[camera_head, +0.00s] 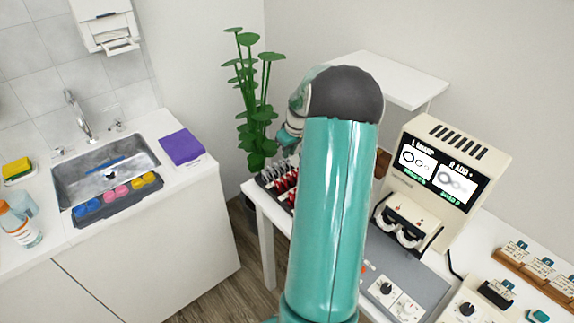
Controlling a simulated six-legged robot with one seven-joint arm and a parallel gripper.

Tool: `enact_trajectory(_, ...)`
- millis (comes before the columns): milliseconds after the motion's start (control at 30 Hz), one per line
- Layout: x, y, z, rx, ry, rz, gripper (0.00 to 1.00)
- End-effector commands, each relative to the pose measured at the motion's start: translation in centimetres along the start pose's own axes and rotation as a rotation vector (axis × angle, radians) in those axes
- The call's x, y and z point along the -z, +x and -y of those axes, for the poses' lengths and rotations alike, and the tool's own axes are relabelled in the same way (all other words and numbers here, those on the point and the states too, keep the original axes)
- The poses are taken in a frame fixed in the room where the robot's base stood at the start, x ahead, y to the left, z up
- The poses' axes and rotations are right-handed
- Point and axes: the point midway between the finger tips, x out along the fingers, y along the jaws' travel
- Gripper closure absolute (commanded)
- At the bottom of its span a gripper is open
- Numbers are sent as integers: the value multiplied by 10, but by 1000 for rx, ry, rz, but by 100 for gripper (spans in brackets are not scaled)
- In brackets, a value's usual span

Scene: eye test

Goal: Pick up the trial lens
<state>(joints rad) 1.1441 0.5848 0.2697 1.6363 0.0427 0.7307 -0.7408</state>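A dark rack (262,183) on the white table holds several small pieces that look like trial lenses (283,181), some red and some grey. They are partly hidden behind my teal arm, and I cannot tell which single lens is the one named. My arm rises through the middle of the view and bends at a dark grey joint. A teal part of it hangs down at the left, above and near the rack. My gripper's fingers do not show; they are hidden behind the arm or out of sight.
A lens meter with a lit screen (438,177) stands right of my arm, with a grey control panel (420,284) before it. Wooden card holders (535,277) lie at the right. A plant (250,95) stands behind the table. A sink counter (205,187) is at the left.

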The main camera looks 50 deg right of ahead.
Motion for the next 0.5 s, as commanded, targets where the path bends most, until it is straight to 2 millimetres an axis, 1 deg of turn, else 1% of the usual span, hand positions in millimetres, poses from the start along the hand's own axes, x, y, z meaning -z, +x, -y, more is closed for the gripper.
enact_trajectory(33,-2,10,0,2,1,2,86)
enact_trajectory(200,-2,34,-1,2,1,1,86)
enact_trajectory(300,-2,39,-1,1,1,1,86)
enact_trajectory(467,-2,38,-1,0,1,1,86)
enact_trajectory(500,-2,38,-1,0,1,1,92)
